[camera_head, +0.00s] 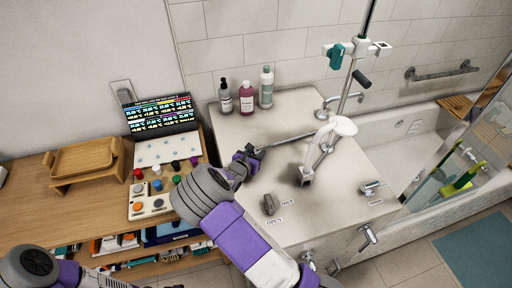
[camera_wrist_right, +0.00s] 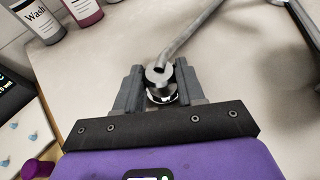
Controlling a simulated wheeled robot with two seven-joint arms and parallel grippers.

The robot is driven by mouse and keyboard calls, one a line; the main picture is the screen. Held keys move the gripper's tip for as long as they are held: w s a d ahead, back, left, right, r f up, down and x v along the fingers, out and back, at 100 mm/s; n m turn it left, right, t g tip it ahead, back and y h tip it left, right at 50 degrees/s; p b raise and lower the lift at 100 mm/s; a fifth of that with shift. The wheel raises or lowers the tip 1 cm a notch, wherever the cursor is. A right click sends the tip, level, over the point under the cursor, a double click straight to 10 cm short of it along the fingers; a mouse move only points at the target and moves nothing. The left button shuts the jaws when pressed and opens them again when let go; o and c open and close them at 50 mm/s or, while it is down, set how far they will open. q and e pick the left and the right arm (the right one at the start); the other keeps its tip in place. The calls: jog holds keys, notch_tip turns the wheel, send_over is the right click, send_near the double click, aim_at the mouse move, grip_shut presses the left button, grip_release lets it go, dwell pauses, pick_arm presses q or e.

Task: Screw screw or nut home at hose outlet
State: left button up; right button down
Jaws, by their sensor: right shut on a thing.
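My right gripper (camera_head: 248,154) is over the pale counter, left of centre in the head view. In the wrist view its two grey fingers (camera_wrist_right: 159,88) are shut on a small shiny metal nut (camera_wrist_right: 161,97). A grey tube, seemingly the hose (camera_wrist_right: 185,40), ends in a ring right at the nut. The wrist view does not show how far the nut is threaded. In the head view the grey tube (camera_head: 290,140) runs right from the gripper towards the white shower fitting (camera_head: 318,150). My left gripper is out of view; only part of the left arm shows at lower left.
Several bottles (camera_head: 246,97) stand behind the gripper on the counter (camera_head: 345,195). A grey knob (camera_head: 269,203) lies near the front by printed labels. A button panel (camera_head: 150,202) and a display (camera_head: 160,114) are at left. A bathtub (camera_head: 415,130) is at right.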

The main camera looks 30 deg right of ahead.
jog(key=shift+w+r+m+g+h+p, duration=0.1)
jog(key=shift+r+m+g+h+p, duration=0.25)
jog(key=shift+p, duration=0.45)
jog(key=shift+f, duration=0.15)
jog(key=shift+f+m+g, duration=0.15)
jog(key=shift+m+g, duration=0.1)
